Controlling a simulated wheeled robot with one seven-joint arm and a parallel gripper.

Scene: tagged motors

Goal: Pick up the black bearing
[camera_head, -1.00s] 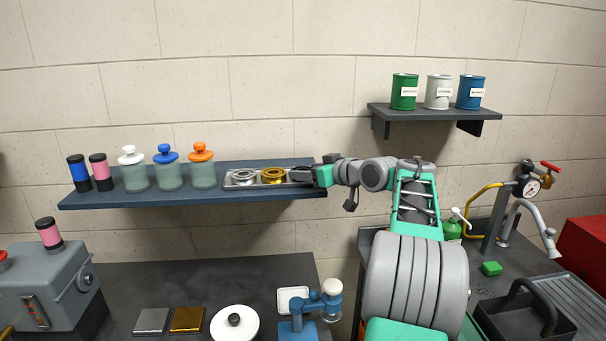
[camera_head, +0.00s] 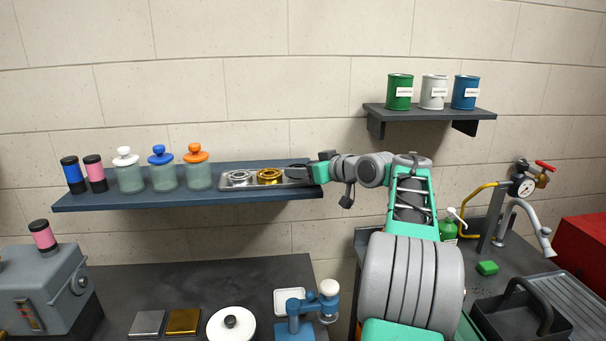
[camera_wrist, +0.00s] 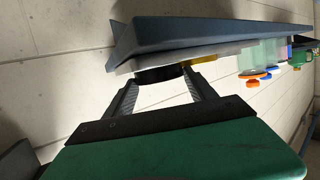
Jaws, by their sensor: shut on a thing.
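The black bearing (camera_wrist: 160,75) is between the fingers of my gripper (camera_wrist: 158,86) in the wrist view. It sits at the right end of the metal tray (camera_head: 224,185) on the long blue shelf, and I cannot tell whether it touches the tray. My gripper also shows in the head view (camera_head: 302,170), shut on the bearing, which is mostly hidden there. A silver bearing (camera_head: 239,177) and a gold bearing (camera_head: 269,176) lie to its left in the tray.
The blue shelf (camera_head: 130,200) also carries glass jars (camera_head: 163,174) with coloured lids and two spools. A small shelf (camera_head: 432,112) with three cans (camera_head: 433,92) is up to the right. A bench (camera_head: 215,280) below holds a blue device (camera_head: 295,318).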

